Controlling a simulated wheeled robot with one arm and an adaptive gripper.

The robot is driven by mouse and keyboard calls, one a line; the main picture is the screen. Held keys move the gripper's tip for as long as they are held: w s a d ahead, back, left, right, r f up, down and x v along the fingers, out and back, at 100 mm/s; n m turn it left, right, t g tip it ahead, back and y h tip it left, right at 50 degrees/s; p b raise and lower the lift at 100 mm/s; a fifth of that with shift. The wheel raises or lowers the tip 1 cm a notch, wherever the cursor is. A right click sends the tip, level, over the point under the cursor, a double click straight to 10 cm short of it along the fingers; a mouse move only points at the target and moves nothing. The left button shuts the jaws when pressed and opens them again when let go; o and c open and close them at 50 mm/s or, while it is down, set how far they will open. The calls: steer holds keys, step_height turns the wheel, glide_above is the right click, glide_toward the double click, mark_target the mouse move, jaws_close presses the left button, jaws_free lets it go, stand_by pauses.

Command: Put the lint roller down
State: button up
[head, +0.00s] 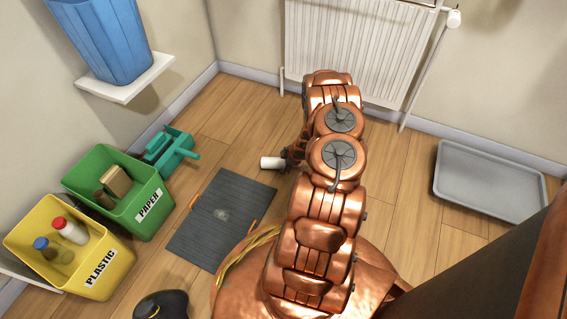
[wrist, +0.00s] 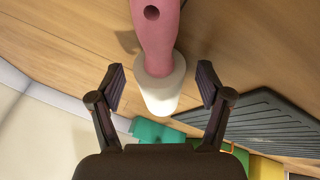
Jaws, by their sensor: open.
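The lint roller has a pink handle (wrist: 154,32) with a hole in it and a white roll (wrist: 160,92). In the wrist view its white end lies between the spread fingers of my gripper (wrist: 162,84), with a visible gap on each side. The handle runs out of the top of the picture. In the head view the white roll (head: 272,163) shows just left of my gripper (head: 292,156), which is mostly hidden behind my arm. A shadow falls on the wooden floor beside the roller; I cannot tell whether it touches the floor.
A dark grey mat (head: 218,222) lies on the floor. A grey tray (head: 490,182) lies right. A radiator (head: 355,50) is behind.

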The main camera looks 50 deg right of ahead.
steer(key=s+d+r+m+g+h+p, duration=0.1)
steer(key=s+d+r+p, duration=0.1)
steer(key=r, duration=0.7)
steer(key=s+d+r+g+h+p, duration=0.1)
steer(key=s+r+p, duration=0.1)
steer(key=r, duration=0.8)
steer(key=a+r+m+g+h, duration=0.2)
steer(key=a+r, duration=0.3)
steer(key=r, duration=0.4)
steer(key=a+r+m+g+h, duration=0.1)
steer(key=a+r+m, duration=0.25)
steer(key=r, duration=0.65)
steer(key=s+a+r+g+y, duration=0.1)
steer(key=s+a+r, duration=0.3)
steer(key=s+a, duration=0.3)
steer(key=s+a+r+m+g+y, duration=0.1)
steer(key=s+a+r, duration=0.4)
steer(key=a, duration=1.1)
steer(key=s+a+r+m+g+y, duration=0.1)
steer(key=s+a+r+g+y, duration=0.1)
steer(key=s+a+r, duration=0.3)
steer(key=s+a, duration=0.4)
steer(key=a, duration=0.2)
steer(key=shift+s+a+y, duration=0.35)
steer(key=shift+s+y, duration=0.05)
